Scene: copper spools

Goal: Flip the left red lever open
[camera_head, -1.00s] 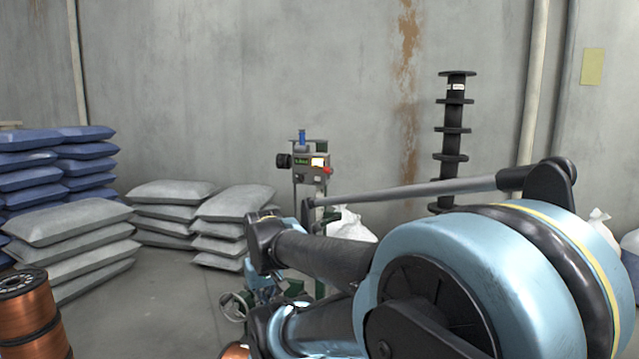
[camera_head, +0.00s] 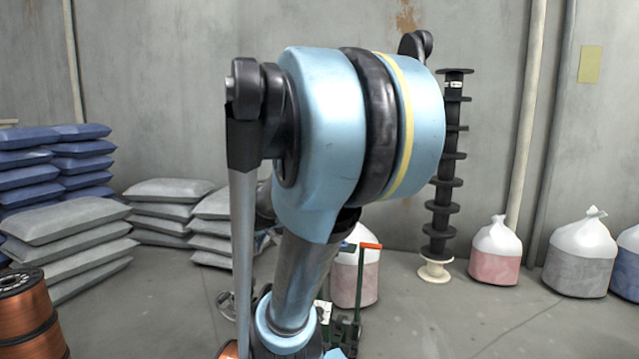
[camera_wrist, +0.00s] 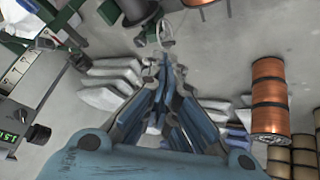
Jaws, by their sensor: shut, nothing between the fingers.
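No lever that I can identify as the left red one shows in either current view. In the wrist view, my gripper (camera_wrist: 166,68) is shut and empty, its fingers drawn together above the floor. A grey machine panel (camera_wrist: 28,85) with a green-lit display and a black knob lies at the left of that view, apart from the fingers. In the head view my raised arm covers the middle, where the machine stood earlier, and my gripper cannot be made out. A green post with an orange-red top bar (camera_head: 370,246) shows just right of my arm.
Grey sacks (camera_head: 70,245) and blue sacks (camera_head: 60,160) are stacked at left. A copper spool (camera_head: 30,315) stands at lower left; another (camera_wrist: 269,95) shows in the wrist view. White-topped bags (camera_head: 495,250) and a black spool column (camera_head: 444,170) stand at right. Floor between is open.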

